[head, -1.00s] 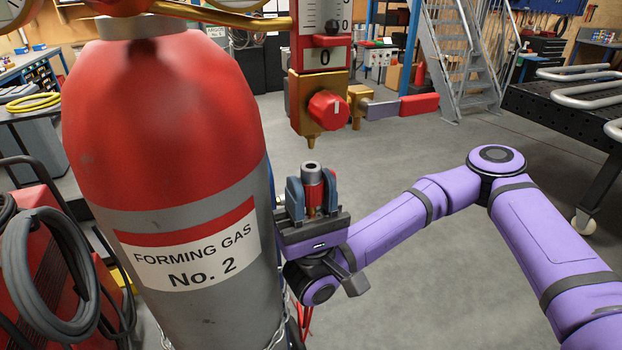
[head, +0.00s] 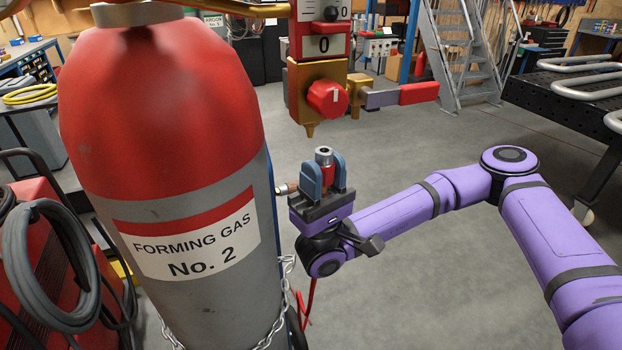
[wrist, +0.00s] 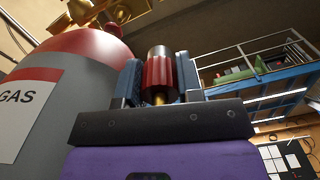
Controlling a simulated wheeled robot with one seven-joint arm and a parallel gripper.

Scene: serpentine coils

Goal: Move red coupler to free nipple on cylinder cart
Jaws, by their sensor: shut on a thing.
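My gripper (head: 324,178) is shut on the red coupler (head: 327,174), which stands upright between the blue fingers with its metal collar on top. The coupler also shows in the wrist view (wrist: 157,72), with a brass part at its lower end. A brass nipple (head: 310,129) points down from the brass block under the flow gauge, above and slightly left of the coupler, with a clear gap between them. A copper-coloured fitting (head: 287,189) shows just left of the gripper, by the cylinder; its far part is hidden. The gas cylinder (head: 200,285) stands left of my gripper.
A red knob (head: 328,98) and a red-handled lever (head: 404,94) stick out from the brass block above. A chain (head: 276,325) wraps the cylinder low down. A red hose (head: 306,308) hangs below the gripper. Open floor (head: 440,290) lies to the right.

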